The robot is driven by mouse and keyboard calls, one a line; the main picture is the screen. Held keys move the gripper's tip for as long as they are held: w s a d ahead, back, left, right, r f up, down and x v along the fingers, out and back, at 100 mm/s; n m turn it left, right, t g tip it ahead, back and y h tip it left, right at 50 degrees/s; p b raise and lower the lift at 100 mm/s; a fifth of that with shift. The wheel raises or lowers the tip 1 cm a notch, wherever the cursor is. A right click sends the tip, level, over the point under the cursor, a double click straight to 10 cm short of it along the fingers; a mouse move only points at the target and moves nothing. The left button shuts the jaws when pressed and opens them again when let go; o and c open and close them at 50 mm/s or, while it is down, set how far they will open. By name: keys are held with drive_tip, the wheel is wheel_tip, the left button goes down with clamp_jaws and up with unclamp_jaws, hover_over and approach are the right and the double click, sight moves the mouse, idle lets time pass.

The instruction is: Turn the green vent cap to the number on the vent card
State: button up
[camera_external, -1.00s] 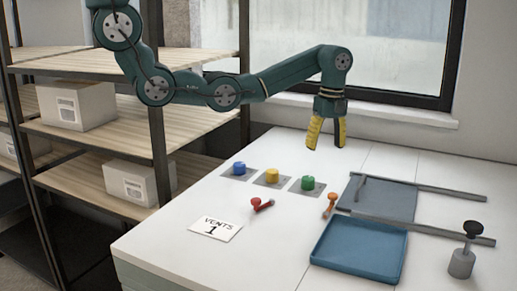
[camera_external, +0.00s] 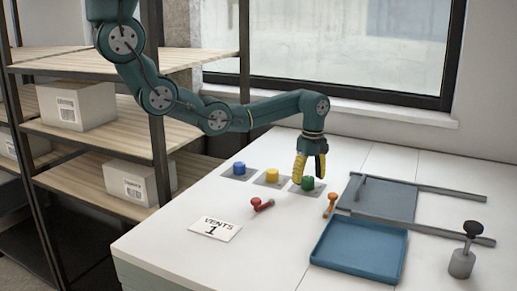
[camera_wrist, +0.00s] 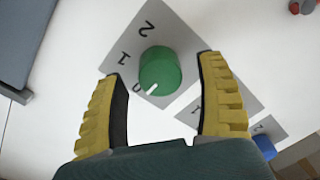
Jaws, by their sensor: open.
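The green vent cap (camera_wrist: 160,72) sits on a grey plate marked 0, 1 and 2 (camera_wrist: 182,28) in the wrist view. Its white pointer line is at the 0. It also shows in the external view (camera_external: 308,184), partly behind my gripper. The vent card (camera_external: 216,229) lies flat on the table and reads "VENTS 1". My gripper (camera_wrist: 165,95) is open and empty, its yellow fingers on either side of the cap in the wrist view, apart from it. In the external view my gripper (camera_external: 310,178) is just above the cap.
A yellow cap (camera_external: 272,175) and a blue cap (camera_external: 239,169) stand on plates to the left. A red-handled piece (camera_external: 262,205) and an orange-topped piece (camera_external: 331,205) are in front. A blue tray (camera_external: 318,255) and a grey slab with rails (camera_external: 400,196) are to the right.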

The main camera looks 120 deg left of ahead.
drive_tip(key=shift+f, duration=0.7)
drive_tip(key=c, duration=1.2)
